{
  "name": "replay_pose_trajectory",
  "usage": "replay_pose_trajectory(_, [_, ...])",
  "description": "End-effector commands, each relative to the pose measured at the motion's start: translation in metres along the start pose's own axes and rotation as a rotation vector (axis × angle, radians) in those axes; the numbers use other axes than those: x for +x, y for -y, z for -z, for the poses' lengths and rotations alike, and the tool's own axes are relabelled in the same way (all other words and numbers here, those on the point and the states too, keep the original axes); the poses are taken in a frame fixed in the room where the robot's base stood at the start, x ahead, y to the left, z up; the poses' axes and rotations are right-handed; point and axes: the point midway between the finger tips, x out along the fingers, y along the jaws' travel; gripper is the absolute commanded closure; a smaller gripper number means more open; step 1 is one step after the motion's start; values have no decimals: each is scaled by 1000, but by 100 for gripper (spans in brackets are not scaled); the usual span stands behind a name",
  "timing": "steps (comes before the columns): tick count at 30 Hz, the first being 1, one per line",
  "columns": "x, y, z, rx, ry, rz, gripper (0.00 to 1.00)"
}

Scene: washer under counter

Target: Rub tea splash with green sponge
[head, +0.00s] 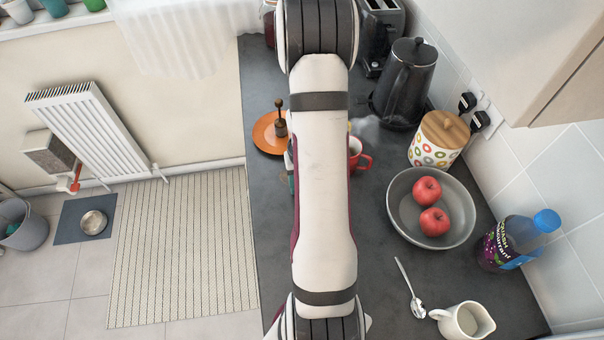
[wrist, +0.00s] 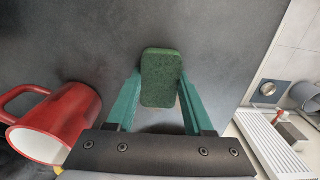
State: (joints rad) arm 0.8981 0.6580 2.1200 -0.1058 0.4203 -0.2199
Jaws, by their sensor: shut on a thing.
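The green sponge (wrist: 161,70) is between the two green fingers of my gripper (wrist: 160,88) in the wrist view. My gripper is shut on it. The sponge is over the dark grey worktop (wrist: 215,45), but I cannot tell whether it touches it. In the head view my own arm covers the sponge and nearly all of the gripper. I see no tea splash in either view; it may be hidden under the sponge or behind my arm.
An orange plate (head: 268,140) with a dark tool lies left of my arm. To the right are a kettle (head: 404,85), a patterned jar (head: 432,147), a grey bowl (head: 400,215) with two apples, a bottle (head: 512,242), a spoon (head: 411,290) and a jug (head: 463,321).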

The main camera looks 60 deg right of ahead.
Motion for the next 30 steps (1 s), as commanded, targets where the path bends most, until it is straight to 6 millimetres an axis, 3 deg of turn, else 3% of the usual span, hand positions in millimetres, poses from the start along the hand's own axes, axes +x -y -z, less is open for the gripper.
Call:
replay_pose_trajectory(3, [0,0,-11,0,1,0,100])
replay_pose_trajectory(21, [-61,0,-10,0,-2,-1,100])
replay_pose_trajectory(30, [-79,0,-10,0,0,0,100])
